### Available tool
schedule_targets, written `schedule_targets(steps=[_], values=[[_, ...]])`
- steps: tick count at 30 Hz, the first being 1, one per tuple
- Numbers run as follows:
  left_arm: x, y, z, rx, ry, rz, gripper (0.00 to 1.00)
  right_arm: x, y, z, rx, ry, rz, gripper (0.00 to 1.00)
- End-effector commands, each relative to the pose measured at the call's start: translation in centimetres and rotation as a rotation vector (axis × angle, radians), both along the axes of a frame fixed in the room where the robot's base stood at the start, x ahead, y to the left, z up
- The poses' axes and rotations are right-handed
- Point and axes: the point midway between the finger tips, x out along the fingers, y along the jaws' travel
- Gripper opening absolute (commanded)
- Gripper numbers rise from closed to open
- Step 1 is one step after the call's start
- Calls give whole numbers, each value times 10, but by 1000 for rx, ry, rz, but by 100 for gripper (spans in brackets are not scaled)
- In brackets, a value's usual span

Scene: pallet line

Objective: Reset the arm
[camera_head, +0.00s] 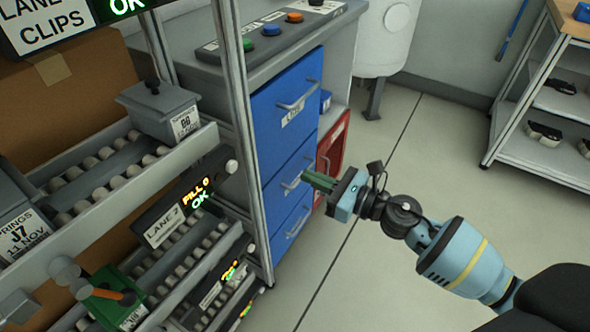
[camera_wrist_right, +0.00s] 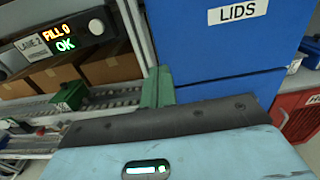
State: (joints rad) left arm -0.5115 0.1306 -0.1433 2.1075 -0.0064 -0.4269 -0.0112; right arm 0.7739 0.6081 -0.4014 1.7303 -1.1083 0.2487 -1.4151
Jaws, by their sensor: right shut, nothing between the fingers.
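My right arm (camera_head: 465,262) comes in from the lower right of the head view. My right gripper (camera_head: 308,179) is shut and empty. Its green fingers point left, in front of the blue drawers (camera_head: 285,120) as seen from the head. In the right wrist view the green fingers (camera_wrist_right: 157,87) are together, with nothing between them. Behind them are the blue LIDS drawer (camera_wrist_right: 225,35) and the roller lanes (camera_wrist_right: 110,100). My left gripper is not in view.
The roller rack with a LANE 2 sign (camera_head: 165,227) stands at the left. A grey lidded bin (camera_head: 160,115) and a green bin (camera_head: 112,300) sit on it. A counter with coloured buttons (camera_head: 271,30) is behind. Open floor (camera_head: 400,150) lies toward a shelf cart (camera_head: 540,150).

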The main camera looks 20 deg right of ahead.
Motion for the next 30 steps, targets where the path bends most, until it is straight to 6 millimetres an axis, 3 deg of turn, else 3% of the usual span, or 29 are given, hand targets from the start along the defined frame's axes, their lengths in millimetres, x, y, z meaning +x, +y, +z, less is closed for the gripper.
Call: schedule_targets(steps=[6,20,23,26,30], values=[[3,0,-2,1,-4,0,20,-16,-12,-1,-1,1,1,0],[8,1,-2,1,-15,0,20,-19,-13,-2,13,10,-1,0],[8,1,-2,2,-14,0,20,-29,-11,-14,99,79,-21,0],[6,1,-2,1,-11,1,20,-50,-7,-37,291,224,-69,0],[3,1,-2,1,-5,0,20,-96,-5,-82,675,517,-196,0]])
